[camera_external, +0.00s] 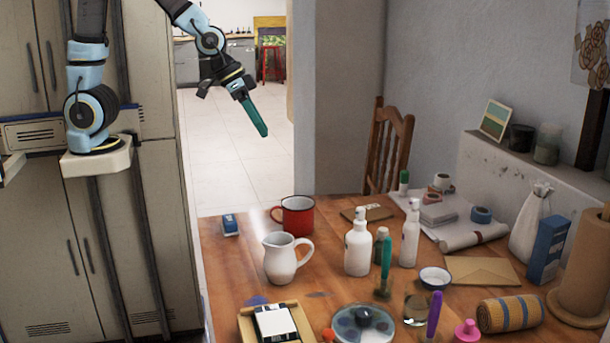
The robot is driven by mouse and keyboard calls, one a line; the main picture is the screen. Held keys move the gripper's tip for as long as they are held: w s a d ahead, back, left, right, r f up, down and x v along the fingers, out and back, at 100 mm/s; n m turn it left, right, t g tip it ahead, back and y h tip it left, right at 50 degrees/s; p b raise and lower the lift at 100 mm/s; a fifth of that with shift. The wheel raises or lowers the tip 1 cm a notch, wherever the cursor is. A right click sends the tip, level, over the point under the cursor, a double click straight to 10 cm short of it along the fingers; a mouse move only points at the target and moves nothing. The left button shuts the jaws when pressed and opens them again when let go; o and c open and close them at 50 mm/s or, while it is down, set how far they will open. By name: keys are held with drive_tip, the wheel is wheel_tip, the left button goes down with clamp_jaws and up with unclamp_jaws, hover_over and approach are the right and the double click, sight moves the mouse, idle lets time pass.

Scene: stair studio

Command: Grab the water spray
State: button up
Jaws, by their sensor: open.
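Two white bottles stand upright on the wooden table (225,270). The slimmer white bottle (410,238) has a narrow nozzle top and looks most like the water spray. The wider white bottle (358,250) to its left has a pump-like top; the picture is too small to tell the two heads apart surely. My gripper (256,117) hangs in the air at upper left, well above and away from both bottles. Its teal fingers point down and to the right, seen nearly edge-on. It is open, and nothing shows between the fingers.
A white jug (282,258) and red mug (297,215) stand left of the bottles. A green-handled brush (386,262) stands in front, close between them. A small bowl (435,278) and paper roll (473,237) lie to the right. A wooden chair (388,148) is behind.

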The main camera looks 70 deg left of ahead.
drive_tip(key=w+d+r+t+h+b, duration=0.1)
drive_tip(key=w+d+t, duration=0.2)
drive_tip(key=w+d, duration=0.35)
drive_tip(key=w+d+t+h+b, duration=0.1)
drive_tip(key=w+d+t, duration=0.25)
drive_tip(key=d, duration=0.55)
drive_tip(key=n+t+y, duration=0.4)
drive_tip(key=t+y, duration=0.2)
drive_tip(key=y, duration=0.1)
hover_over(348, 237)
wheel_tip(348, 237, down, 15)
drive_tip(key=shift+r, duration=0.15)
drive_tip(key=shift+w+a+p, duration=0.1)
drive_tip(key=shift+w+p, duration=1.2)
drive_tip(key=shift+w, duration=1.45)
clamp_jaws()
